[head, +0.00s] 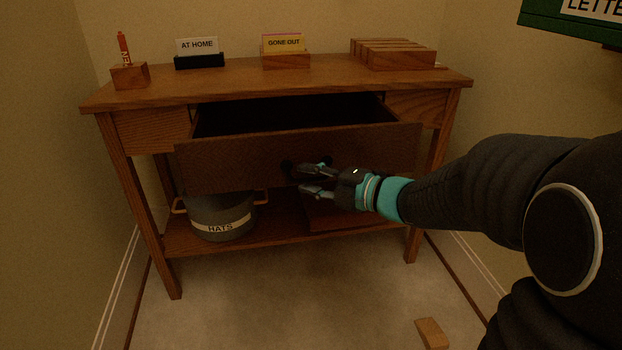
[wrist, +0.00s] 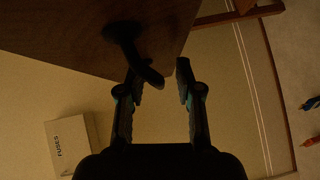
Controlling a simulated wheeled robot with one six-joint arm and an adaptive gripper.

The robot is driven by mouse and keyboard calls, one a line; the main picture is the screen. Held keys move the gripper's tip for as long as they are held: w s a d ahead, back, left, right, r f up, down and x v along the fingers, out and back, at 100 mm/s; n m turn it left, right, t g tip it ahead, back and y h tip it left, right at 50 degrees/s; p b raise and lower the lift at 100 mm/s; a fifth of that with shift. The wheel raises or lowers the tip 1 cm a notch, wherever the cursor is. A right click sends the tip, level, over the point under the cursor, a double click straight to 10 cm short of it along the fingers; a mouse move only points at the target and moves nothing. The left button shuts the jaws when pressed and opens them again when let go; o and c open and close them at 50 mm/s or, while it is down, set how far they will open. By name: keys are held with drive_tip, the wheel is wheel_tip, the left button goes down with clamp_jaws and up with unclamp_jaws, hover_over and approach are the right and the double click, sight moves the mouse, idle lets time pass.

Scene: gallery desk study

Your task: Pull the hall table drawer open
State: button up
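The wooden hall table (head: 340,77) stands against the back wall. Its drawer (head: 235,160) is pulled well out, and its dark inside shows behind the front panel. The drawer front also shows at the upper left of the wrist view (wrist: 70,30). A dark handle (wrist: 125,35) sticks out from it; in the head view my gripper partly hides the handle. My gripper (head: 306,180) is at the drawer front, with its two fingers apart. In the wrist view my gripper (wrist: 168,76) shows a gap between the fingertips. The handle's end overlaps the left fingertip; I cannot tell whether they touch.
On the tabletop stand an AT HOME card holder (head: 200,61), a GONE OUT card holder (head: 286,62), a slotted wooden rack (head: 400,61) and a small block (head: 130,77). A HATS pot (head: 222,218) sits on the lower shelf. A wooden block (head: 432,333) lies on the floor.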

drive_tip(key=shift+d, duration=0.1)
drive_tip(key=v, duration=1.2)
